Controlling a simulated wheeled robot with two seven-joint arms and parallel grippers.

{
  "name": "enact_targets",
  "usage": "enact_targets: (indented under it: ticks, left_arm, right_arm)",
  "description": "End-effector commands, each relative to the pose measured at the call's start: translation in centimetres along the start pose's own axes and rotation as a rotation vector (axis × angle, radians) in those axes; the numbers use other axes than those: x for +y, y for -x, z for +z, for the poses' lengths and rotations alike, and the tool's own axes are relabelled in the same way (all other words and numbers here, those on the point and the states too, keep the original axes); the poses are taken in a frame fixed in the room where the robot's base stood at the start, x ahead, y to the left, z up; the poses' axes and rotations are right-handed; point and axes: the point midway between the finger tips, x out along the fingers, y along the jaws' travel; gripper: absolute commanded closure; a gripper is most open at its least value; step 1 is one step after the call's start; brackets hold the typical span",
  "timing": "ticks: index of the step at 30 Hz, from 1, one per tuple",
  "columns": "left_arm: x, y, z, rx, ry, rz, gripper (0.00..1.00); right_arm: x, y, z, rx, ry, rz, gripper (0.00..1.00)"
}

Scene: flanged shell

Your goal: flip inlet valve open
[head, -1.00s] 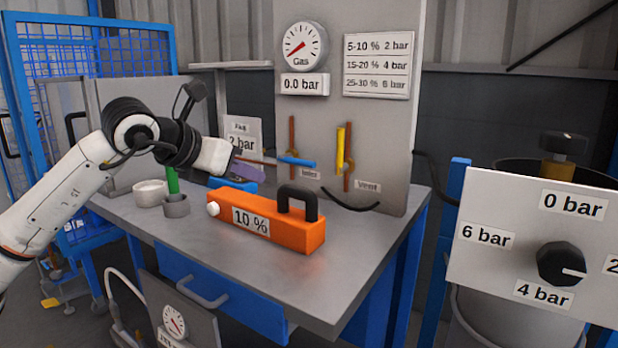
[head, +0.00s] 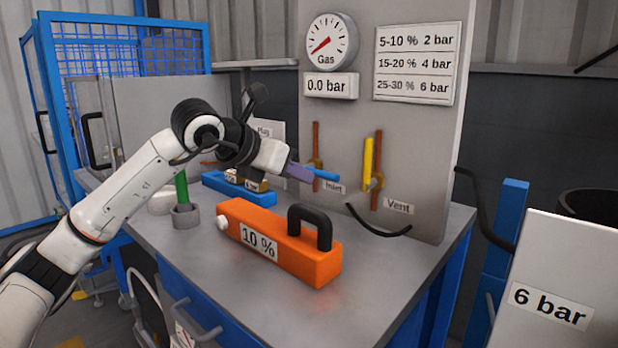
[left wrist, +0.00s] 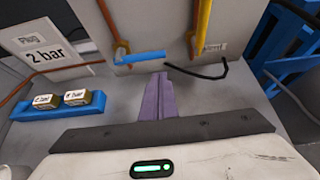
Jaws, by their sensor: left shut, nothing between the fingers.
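The inlet valve's blue handle (head: 324,174) lies roughly level, across its upright copper pipe (head: 316,145), above the "Inlet" label (head: 334,188). It also shows in the left wrist view (left wrist: 140,57). My left gripper (head: 305,173) has purple fingers, shut and empty, with the tips close to the blue handle. In the left wrist view, the fingertips (left wrist: 160,75) appear just below the handle's right end. I cannot tell whether they touch it. The gas gauge (head: 332,43) has a "0.0 bar" plate under it. My right gripper is not in view.
The yellow vent handle (head: 368,163) stands upright just right of the inlet. An orange "10 %" block (head: 280,243) with a black handle sits on the bench below my arm. A blue holder (left wrist: 48,111) with small blocks lies left. The bench's front right is clear.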

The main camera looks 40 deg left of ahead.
Motion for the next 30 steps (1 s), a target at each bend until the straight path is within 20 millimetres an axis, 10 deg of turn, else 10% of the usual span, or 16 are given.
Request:
enact_targets:
  ticks: [13, 30]
  left_arm:
    - [-0.1, -7.5, 0.0, 0.000, 0.002, -0.002, 1.00]
    - [-0.1, -8.5, 0.1, 0.000, 0.004, -0.005, 1.00]
  right_arm:
    - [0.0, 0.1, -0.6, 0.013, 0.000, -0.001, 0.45]
    - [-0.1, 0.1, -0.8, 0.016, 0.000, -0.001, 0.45]
